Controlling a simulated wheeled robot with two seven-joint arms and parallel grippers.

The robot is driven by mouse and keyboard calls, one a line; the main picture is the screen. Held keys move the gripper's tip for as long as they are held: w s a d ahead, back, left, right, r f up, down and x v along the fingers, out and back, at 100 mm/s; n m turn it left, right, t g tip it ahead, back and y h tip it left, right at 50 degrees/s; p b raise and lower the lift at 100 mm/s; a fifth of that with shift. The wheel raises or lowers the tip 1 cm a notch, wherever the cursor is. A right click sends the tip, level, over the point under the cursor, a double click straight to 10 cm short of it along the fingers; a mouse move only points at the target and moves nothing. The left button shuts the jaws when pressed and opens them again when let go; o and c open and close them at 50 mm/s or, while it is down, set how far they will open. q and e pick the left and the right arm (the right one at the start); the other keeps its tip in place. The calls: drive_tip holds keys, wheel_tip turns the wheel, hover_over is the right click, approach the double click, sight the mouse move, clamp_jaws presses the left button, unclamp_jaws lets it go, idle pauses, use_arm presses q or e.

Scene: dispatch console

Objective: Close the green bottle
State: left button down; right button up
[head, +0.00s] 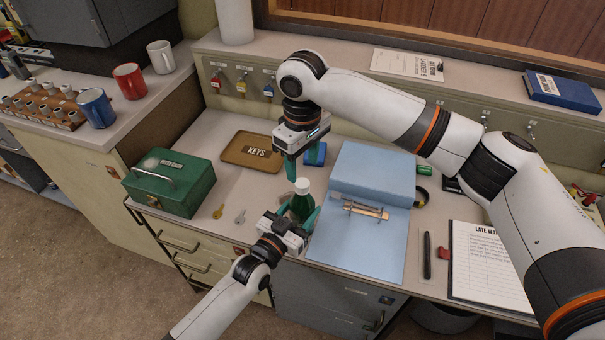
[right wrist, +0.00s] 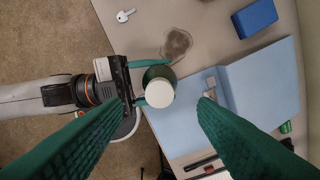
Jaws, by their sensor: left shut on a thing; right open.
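I cannot tell how tight the cap is. My left gripper (head: 299,217) is shut on the bottle's body from the front. In the right wrist view the cap (right wrist: 160,92) hides most of the bottle, and the left gripper's teal fingers lie either side. My right gripper (head: 305,166) is open and empty, pointing down above and just behind the bottle. In its wrist view the cap lies between the two fingertips, apart from both.
A light blue binder or folder (head: 340,245) with a metal clip lies right of the bottle. A green cash box (head: 170,184), a brown keys tray (head: 252,152) and two loose keys are to the left.

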wheel_tip(320, 180, up, 7)
drive_tip(key=shift+f, duration=0.15)
use_arm(q)
drive_tip(key=shift+c, duration=2.3)
unclamp_jaws()
drive_tip(key=v, duration=1.2)
drive_tip(key=shift+b, duration=0.35)
use_arm(e)
drive_tip(key=shift+f, duration=0.35)
use_arm(q)
drive_tip(key=shift+f, duration=0.1)
use_arm(e)
drive_tip(key=shift+f, duration=0.1)
